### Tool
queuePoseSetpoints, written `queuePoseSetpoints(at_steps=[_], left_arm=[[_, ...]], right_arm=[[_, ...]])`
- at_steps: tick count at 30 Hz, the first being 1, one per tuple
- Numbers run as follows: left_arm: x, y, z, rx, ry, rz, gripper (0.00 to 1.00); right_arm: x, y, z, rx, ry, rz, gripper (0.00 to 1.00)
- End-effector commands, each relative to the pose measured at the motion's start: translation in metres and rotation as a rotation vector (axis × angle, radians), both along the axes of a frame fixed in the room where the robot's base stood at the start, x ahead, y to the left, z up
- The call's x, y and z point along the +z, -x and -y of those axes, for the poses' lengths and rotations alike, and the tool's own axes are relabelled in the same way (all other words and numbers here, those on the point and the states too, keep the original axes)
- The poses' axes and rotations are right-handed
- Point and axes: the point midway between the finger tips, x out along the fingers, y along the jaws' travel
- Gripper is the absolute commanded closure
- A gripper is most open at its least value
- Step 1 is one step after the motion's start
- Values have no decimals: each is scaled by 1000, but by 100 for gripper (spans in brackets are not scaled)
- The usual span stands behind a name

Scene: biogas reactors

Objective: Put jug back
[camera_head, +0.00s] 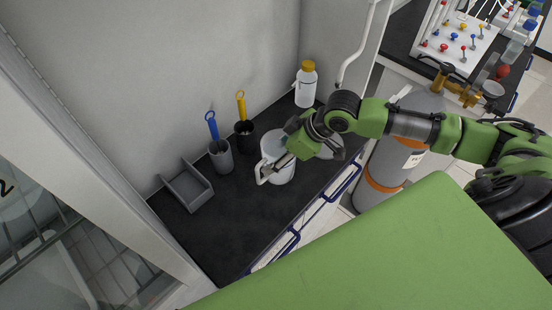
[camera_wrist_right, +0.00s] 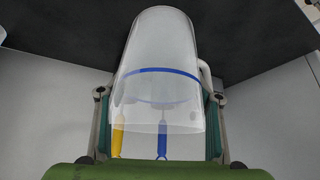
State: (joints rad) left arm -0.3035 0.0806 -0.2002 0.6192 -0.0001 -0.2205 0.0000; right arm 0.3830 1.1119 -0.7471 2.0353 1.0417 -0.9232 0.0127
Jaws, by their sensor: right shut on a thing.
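The jug (camera_head: 281,172) is a pale, translucent container with a handle, at the middle of the dark counter (camera_head: 245,225) in the head view. It looks upright; I cannot tell whether its base touches the counter. My right gripper (camera_head: 283,160) is shut on it from the right side. In the right wrist view the jug (camera_wrist_right: 160,60) shows a blue band and its handle at the right, between the two fingers of my right gripper (camera_wrist_right: 158,125). My left gripper is not in view.
Behind the jug stand a grey holder (camera_head: 221,161) with a blue-handled tool, a black holder (camera_head: 244,138) with a yellow-handled tool, and a yellow-capped bottle (camera_head: 306,88). A grey open tray (camera_head: 187,188) sits at left. The counter's front left is clear.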

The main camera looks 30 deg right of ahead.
Motion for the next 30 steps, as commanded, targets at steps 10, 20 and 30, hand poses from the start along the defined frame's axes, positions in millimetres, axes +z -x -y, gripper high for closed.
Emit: queuePoseSetpoints(at_steps=[10, 20, 30], left_arm=[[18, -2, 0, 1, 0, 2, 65], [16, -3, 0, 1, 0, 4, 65], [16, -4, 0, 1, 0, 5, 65]], right_arm=[[-33, -6, 0, -1, -2, 4, 82], [-37, -6, 0, 0, -2, 4, 82], [-39, -4, 1, 1, 1, 0, 24]])
